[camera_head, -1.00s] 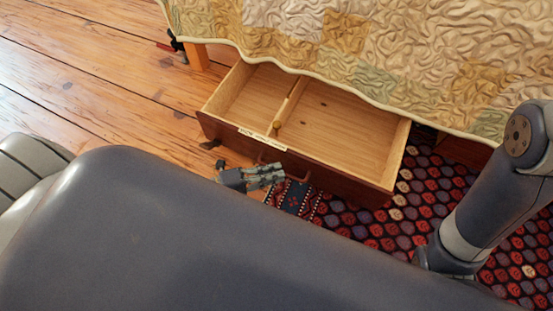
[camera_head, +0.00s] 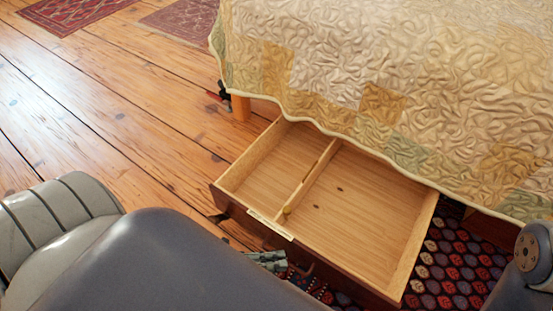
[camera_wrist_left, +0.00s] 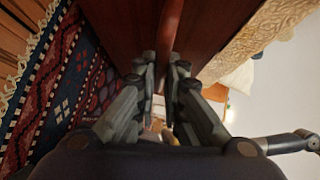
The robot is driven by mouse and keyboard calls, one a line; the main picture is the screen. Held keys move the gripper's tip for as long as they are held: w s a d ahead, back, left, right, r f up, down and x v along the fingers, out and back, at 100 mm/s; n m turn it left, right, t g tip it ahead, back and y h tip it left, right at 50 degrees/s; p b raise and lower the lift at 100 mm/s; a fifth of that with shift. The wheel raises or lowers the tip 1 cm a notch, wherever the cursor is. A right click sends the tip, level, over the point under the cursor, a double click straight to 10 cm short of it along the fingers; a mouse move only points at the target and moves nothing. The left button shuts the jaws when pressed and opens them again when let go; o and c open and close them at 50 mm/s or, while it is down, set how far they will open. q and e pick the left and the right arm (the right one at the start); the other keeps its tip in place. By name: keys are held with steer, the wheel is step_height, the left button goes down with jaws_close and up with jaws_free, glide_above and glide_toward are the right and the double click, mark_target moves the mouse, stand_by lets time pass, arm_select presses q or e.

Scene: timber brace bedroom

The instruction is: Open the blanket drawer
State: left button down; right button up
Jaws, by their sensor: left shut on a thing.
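The blanket drawer (camera_head: 365,220) is pulled far out from under the quilt-covered bed. It has a dark red-brown front, pale wooden inside and a lengthwise divider. A small label sits on its front edge. My left gripper (camera_head: 268,261) is at the drawer front, partly hidden by my own arm in the head view. In the left wrist view my left gripper (camera_wrist_left: 162,85) is shut on the drawer handle (camera_wrist_left: 169,25), a dark red bar between its fingers. My right gripper is out of view.
The bed's patterned quilt (camera_head: 400,70) hangs over the back of the drawer. A red patterned rug (camera_head: 445,265) lies on the floor at the right. The plank floor (camera_head: 110,125) to the left is largely clear, with small rugs at the top.

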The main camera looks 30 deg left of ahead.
arm_select(q)
steer(key=c, duration=1.7)
jaws_free()
steer(key=shift+a, duration=0.1)
steer(key=v, duration=1.2)
